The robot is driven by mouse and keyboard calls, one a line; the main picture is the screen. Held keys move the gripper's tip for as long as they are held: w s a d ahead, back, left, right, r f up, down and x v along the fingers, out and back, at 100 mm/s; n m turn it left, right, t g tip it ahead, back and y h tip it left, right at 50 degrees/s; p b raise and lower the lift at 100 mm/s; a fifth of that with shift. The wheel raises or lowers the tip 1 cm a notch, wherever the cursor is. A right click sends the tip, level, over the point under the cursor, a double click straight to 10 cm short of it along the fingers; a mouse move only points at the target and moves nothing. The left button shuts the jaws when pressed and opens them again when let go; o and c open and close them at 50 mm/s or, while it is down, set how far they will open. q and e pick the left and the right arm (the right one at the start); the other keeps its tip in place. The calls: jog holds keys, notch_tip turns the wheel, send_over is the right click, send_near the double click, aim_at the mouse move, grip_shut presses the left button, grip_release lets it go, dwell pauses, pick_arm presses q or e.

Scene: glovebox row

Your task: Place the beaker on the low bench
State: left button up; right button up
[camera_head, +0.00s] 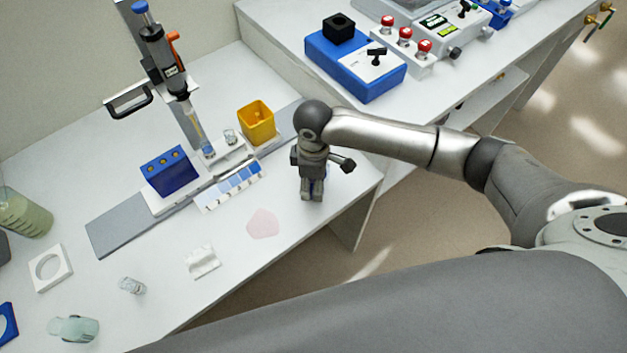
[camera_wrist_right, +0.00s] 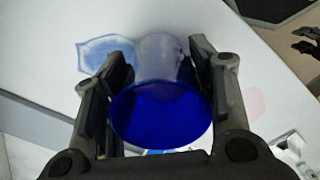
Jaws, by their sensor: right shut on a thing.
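My right gripper (camera_head: 311,188) points down over the right end of the low white bench (camera_head: 330,205). In the wrist view its two fingers (camera_wrist_right: 160,95) are shut on the beaker (camera_wrist_right: 158,58), one on each side. The beaker has a pale, see-through body and a deep blue round area facing the camera. In the head view the fingers mostly hide it. I cannot tell whether its base touches the bench. My left gripper is not in view.
A pink patch (camera_head: 262,223) and a small white holder (camera_head: 202,262) lie left of the gripper. A yellow container (camera_head: 257,122), blue rack (camera_head: 169,171) and pipette stand (camera_head: 165,60) stand farther back. The higher bench carries a blue device (camera_head: 355,68).

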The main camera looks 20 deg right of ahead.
jog(key=shift+f, duration=0.45)
jog(key=o, duration=1.1)
jog(key=shift+f, duration=0.15)
jog(key=shift+c, duration=0.2)
notch_tip(320, 180, up, 12)
